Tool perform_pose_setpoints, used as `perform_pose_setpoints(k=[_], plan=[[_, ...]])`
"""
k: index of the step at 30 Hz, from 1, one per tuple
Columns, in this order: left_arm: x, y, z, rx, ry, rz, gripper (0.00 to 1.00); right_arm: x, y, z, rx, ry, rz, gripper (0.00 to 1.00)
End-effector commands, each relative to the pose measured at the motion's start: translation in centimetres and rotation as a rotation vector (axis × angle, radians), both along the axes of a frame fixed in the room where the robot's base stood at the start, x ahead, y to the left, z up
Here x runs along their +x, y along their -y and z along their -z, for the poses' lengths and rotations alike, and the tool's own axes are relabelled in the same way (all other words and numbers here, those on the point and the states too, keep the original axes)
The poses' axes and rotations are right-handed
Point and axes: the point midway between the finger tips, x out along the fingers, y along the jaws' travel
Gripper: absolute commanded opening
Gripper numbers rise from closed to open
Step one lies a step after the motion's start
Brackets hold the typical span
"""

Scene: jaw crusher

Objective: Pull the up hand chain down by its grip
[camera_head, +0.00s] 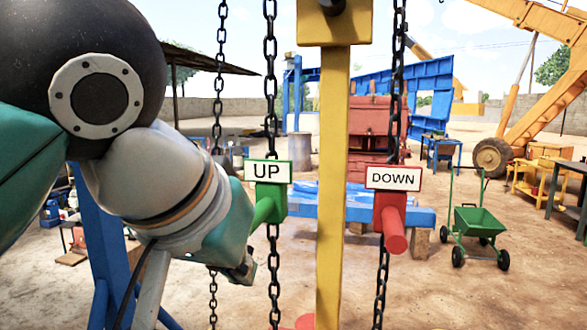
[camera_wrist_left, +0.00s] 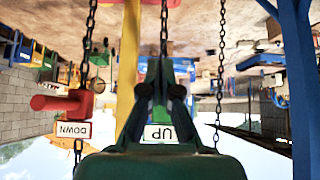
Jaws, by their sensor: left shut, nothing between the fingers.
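The up hand chain (camera_head: 271,80) hangs vertically and passes through a green grip (camera_head: 266,204) with a white UP sign (camera_head: 268,171). My left arm reaches in from the left. Its gripper (camera_head: 244,268) shows beside and slightly below the green grip, partly hidden by my wrist. In the upside-down left wrist view the left gripper (camera_wrist_left: 162,70) is shut and empty, in front of the UP sign (camera_wrist_left: 160,133); it hides most of the green grip there. I cannot tell whether it touches the grip or chain. My right gripper is not in view.
A red grip (camera_head: 392,225) with a DOWN sign (camera_head: 393,178) hangs on another chain (camera_head: 398,85) to the right. A yellow post (camera_head: 333,150) stands between the two signs. Another chain (camera_head: 220,50) hangs at left. A green cart (camera_head: 479,224) stands farther back.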

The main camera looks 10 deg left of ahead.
Motion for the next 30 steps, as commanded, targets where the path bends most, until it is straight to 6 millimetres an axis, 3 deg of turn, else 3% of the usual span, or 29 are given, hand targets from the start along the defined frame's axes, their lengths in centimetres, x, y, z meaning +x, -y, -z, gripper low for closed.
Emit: perform_pose_setpoints(k=[5, 17, 30], plan=[[-0.3, 0.0, -0.6, -0.001, 0.001, 0.001, 0.00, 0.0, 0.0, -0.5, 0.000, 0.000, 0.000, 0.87], [-3.5, -0.1, -4.9, -0.001, 0.002, 0.001, 0.00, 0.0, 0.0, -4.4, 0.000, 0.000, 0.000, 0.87], [-4.0, -0.2, -5.0, -0.001, 0.001, -0.002, 0.00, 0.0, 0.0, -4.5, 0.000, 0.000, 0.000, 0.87]])
